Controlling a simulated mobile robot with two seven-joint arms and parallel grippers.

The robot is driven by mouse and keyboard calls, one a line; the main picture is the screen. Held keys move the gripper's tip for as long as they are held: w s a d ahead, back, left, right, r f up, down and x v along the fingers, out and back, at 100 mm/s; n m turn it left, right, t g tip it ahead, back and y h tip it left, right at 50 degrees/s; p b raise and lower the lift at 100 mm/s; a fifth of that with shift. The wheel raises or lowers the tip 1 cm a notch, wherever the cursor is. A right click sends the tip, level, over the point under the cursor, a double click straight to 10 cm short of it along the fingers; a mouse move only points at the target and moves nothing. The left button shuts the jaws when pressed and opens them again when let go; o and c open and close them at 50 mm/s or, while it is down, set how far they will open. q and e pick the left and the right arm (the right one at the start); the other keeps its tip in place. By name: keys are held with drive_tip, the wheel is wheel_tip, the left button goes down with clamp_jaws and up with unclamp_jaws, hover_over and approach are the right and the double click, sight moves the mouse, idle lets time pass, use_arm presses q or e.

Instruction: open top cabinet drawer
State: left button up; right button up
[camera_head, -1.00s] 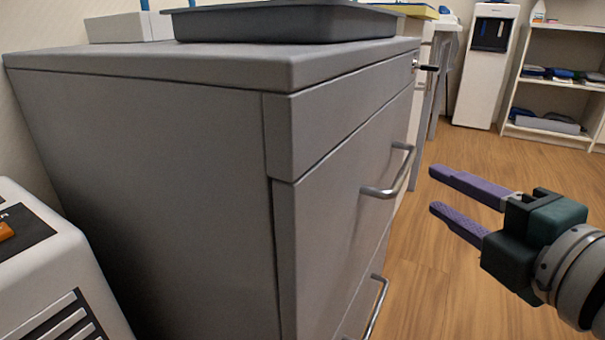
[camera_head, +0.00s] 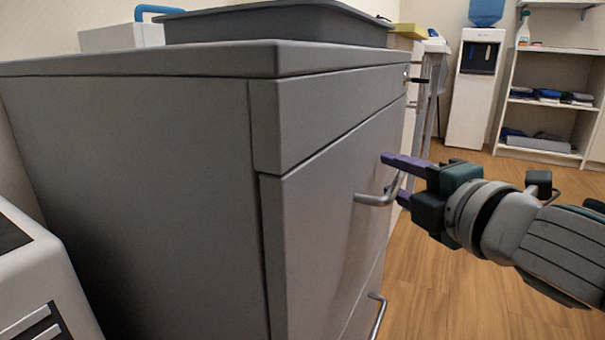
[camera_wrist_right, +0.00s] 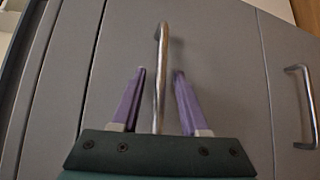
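The grey cabinet (camera_head: 140,190) fills the left and middle of the head view. My right gripper (camera_head: 386,174) is at this handle, coming from the right. In the right wrist view the handle (camera_wrist_right: 160,75) runs between the two purple fingers of the gripper (camera_wrist_right: 158,75). The fingers are apart, with a gap on each side of the bar. The lower drawer's handle (camera_head: 378,315) shows below, and also at right in the wrist view (camera_wrist_right: 304,105). My left gripper is not in view.
A dark grey tray (camera_head: 280,28) rests on the cabinet top. A white appliance (camera_head: 45,285) stands at the lower left. A water dispenser (camera_head: 474,95) and shelves (camera_head: 545,120) stand at the back. The wooden floor (camera_head: 440,290) right of the cabinet is clear.

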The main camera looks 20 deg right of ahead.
clamp_jaws()
idle(1.3)
